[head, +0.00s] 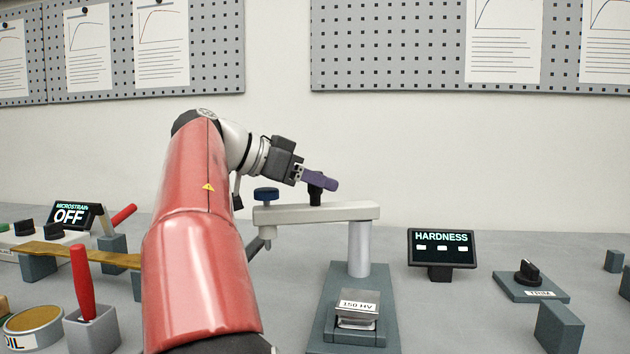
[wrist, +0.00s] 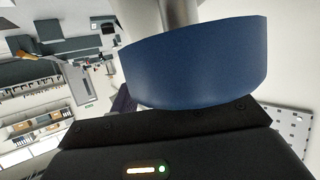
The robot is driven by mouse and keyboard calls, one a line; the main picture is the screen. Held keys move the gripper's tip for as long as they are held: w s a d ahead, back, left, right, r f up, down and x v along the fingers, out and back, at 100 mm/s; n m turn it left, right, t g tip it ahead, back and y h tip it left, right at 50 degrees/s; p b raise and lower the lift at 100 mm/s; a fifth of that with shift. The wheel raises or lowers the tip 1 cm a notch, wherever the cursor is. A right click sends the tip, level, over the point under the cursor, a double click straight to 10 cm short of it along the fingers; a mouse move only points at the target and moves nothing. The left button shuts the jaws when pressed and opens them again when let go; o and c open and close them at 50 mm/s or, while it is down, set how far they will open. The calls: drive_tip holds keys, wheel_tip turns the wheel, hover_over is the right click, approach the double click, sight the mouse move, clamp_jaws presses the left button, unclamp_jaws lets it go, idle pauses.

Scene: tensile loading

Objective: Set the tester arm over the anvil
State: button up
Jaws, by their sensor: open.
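The tester arm (head: 335,212) is a pale beam on a silver column (head: 359,250). It points left, so its free end, with a blue knob (head: 266,195) and a tip below, hangs off to the left of the base. A labelled metal block (head: 357,308) sits on the grey-green base (head: 323,325) at the anvil's place; the anvil itself is not clearly distinguishable. My gripper (head: 322,181) is open, its purple fingers at the black peg (head: 316,197) on the beam. Whether they straddle it is unclear. The blue knob (wrist: 195,65) fills much of the wrist view.
A HARDNESS display (head: 441,248) and a black dial on a plate (head: 530,280) stand to the right. A MICROSTRAIN display (head: 75,214), a red-handled tool (head: 82,285) and an oil tin (head: 35,325) are at left. My red arm hides part of the bench.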

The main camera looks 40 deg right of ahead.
drive_tip(key=shift+d, duration=0.1)
clamp_jaws()
idle(0.4)
drive_tip(key=b, duration=0.1)
drive_tip(key=n+t+b, duration=0.1)
drive_tip(key=b, duration=0.1)
drive_tip(key=shift+s+a+f, duration=0.2)
drive_tip(key=shift+s+f, duration=0.15)
drive_tip(key=shift+s, duration=0.05)
drive_tip(key=t+b, duration=0.1)
drive_tip(key=s+n+t+b, duration=0.1)
drive_tip(key=b, duration=0.1)
drive_tip(key=shift+a+f, duration=0.15)
drive_tip(key=s+d+r+n+t+y+b, duration=0.1)
drive_tip(key=s+n+t+y+b, duration=0.3)
drive_tip(key=s+n+t, duration=0.4)
drive_tip(key=shift+d+n+t+y+b, duration=0.35)
drive_tip(key=shift+n+t+y, duration=0.35)
drive_tip(key=shift+n+t, duration=1.2)
